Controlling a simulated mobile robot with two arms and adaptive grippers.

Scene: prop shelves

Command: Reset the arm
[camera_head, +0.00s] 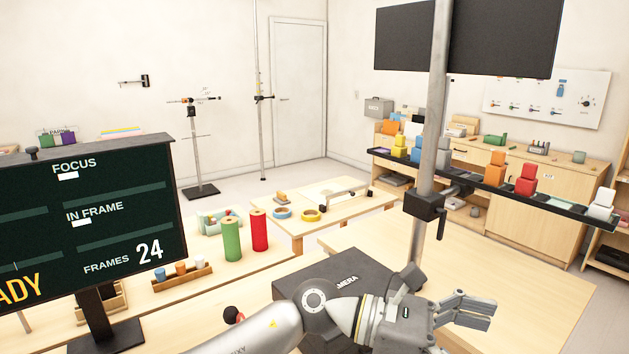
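My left arm comes in from the lower left and reaches across the bottom of the head view. Its gripper (490,311) points right, over the light wooden table. The fingers look apart, with nothing seen between them. My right gripper is not in view. A dark box lettered "MERA" (325,268) lies just behind my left arm, which hides part of it.
A dark display (84,225) stands at left. Green (232,238) and red (259,230) spools stand on the table behind. A grey upright pole (433,120) rises near the gripper. A dark rail (480,185) carries several coloured blocks. The tabletop (540,285) at right is clear.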

